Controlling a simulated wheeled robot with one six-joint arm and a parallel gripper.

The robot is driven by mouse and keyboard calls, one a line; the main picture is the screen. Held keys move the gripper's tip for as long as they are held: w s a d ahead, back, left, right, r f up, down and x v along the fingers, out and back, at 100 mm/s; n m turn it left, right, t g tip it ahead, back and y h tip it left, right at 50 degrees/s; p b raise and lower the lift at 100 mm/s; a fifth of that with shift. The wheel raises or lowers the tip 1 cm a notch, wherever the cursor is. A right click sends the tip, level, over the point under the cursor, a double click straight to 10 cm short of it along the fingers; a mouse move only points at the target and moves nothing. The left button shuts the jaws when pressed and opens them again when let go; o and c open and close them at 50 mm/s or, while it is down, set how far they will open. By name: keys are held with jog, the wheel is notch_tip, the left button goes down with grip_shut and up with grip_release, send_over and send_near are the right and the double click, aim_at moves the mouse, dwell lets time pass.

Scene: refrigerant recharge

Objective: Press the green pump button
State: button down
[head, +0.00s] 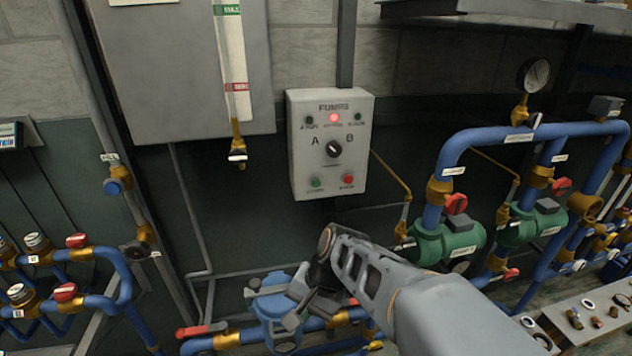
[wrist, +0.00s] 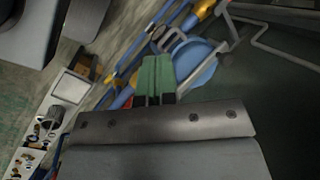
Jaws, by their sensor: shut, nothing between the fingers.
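The green pump button (head: 316,183) is at the lower left of the pale grey pump control box (head: 300,150) on the wall, in the head view. A red button (head: 348,180) is to its right. A black selector knob (head: 333,149) between A and B is above them, and a red lamp (head: 334,118) glows at the top. My gripper (head: 291,321) is below the box, pointing down near a blue round vessel, apart from the button. In the wrist view my gripper (wrist: 156,62) is shut and empty. The box does not show there.
The blue vessel (head: 278,312) and blue pipes stand under my gripper. Green pumps (head: 447,243) and blue pipes with red valve handles are to the right. A tray of small parts (head: 590,318) is at the lower right. The space before the box is clear.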

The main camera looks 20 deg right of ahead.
aim_at(316, 182)
jog(key=w+d+r+m+t+y+p, duration=0.1)
jog(key=w+r+m+t+y, duration=0.3)
jog(key=m, duration=0.5)
jog(key=w+r+m+t+y+p, duration=0.1)
jog(key=w+r+m+y, duration=0.1)
jog(key=w+m+y, duration=0.55)
jog(key=w+d+r+m+t+h, duration=0.1)
jog(key=w+d+m+t+h, duration=0.1)
jog(key=d+m+t, duration=0.3)
jog(key=w+d+r+m+t+h+p, duration=0.1)
jog(key=w+d+m+t+h, duration=0.1)
jog(key=d+m+t, duration=0.4)
jog(key=d+m+h, duration=0.1)
jog(key=m, duration=0.4)
jog(key=shift+w+d+r, duration=0.2)
jog(key=shift+w+r, duration=0.1)
jog(key=shift+w+d, duration=0.3)
jog(key=shift+w, duration=1.15)
jog(key=shift+w+d, duration=0.25)
jog(key=shift+w, duration=1.15)
jog(key=shift+w+d, duration=0.3)
jog(key=shift+w, duration=1.15)
jog(key=shift+w, duration=0.1)
jog(key=shift+w, duration=0.35)
